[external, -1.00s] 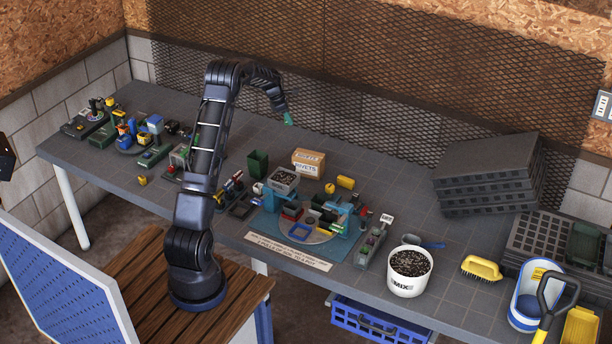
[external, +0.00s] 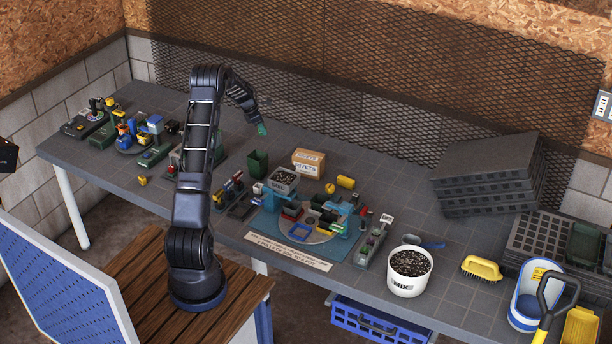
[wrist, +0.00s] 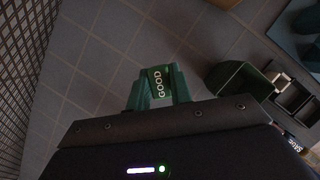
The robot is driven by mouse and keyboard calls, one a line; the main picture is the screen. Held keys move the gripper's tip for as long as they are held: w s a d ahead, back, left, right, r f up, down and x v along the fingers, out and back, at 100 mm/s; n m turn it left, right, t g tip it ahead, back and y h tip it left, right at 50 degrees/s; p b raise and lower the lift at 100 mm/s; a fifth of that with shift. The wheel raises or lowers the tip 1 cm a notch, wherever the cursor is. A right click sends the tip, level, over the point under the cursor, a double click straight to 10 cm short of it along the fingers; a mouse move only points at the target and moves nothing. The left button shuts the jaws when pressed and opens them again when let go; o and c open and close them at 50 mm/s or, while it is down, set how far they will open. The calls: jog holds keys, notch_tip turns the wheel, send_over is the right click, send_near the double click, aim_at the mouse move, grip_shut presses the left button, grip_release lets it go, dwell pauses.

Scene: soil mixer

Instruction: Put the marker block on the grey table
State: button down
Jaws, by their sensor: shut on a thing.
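My gripper (external: 262,130) is above the back part of the grey table (external: 320,150), behind and slightly right of the dark green bin. In the wrist view my gripper (wrist: 158,90) is shut on the marker block (wrist: 160,82), a small green block with the word GOOD on it. Bare grey table tiles (wrist: 100,60) lie below the block. The block looks raised above the table, though the exact gap is hard to judge.
The dark green bin (external: 258,163) stands near my gripper; it also shows in the wrist view (wrist: 238,82). A cardboard box (external: 308,162) stands to its right. The mesh wall (external: 330,110) runs behind. The table's back right middle is clear.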

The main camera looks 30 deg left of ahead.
notch_tip(320, 180, down, 13)
jog(key=shift+r, duration=0.1)
dwell(0.5)
jog(key=c, duration=1.3)
grip_release()
jog(key=shift+o, duration=0.2)
jog(key=v, duration=1.2)
